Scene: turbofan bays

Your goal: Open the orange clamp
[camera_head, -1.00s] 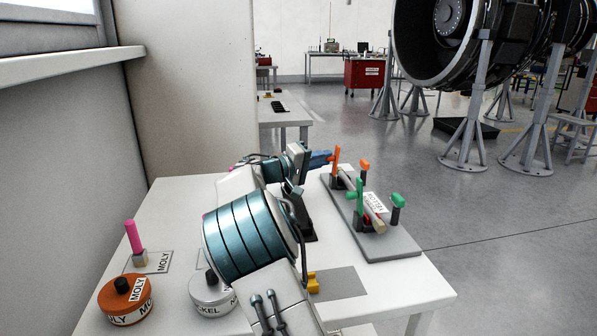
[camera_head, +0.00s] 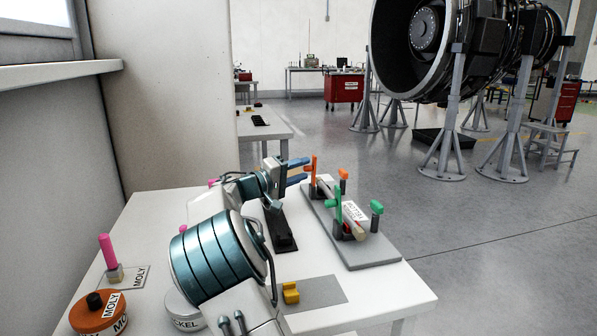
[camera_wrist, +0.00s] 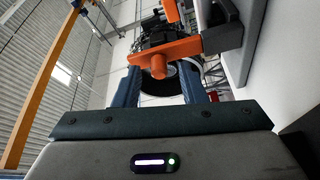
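The orange clamp (camera_head: 313,172) stands at the far left corner of a grey fixture plate (camera_head: 372,262), with an upright orange lever. In the wrist view the orange clamp (camera_wrist: 165,52) crosses just beyond the fingertips. My gripper (camera_head: 306,169) is open, its two blue fingers apart and their tips close beside the lever. In the wrist view my gripper (camera_wrist: 160,75) shows a clear gap between the fingers. I cannot tell whether a fingertip touches the clamp. A labelled rod (camera_head: 354,226) lies along the fixture. The clamp's base is partly hidden.
A green clamp (camera_head: 338,208) stands at the near end of the fixture. A yellow block (camera_head: 291,293), an orange MOLY tin (camera_head: 97,315), a silver tin (camera_head: 182,314) and a pink-handled tool (camera_head: 107,252) are on the white table (camera_head: 150,222). A wall is at left.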

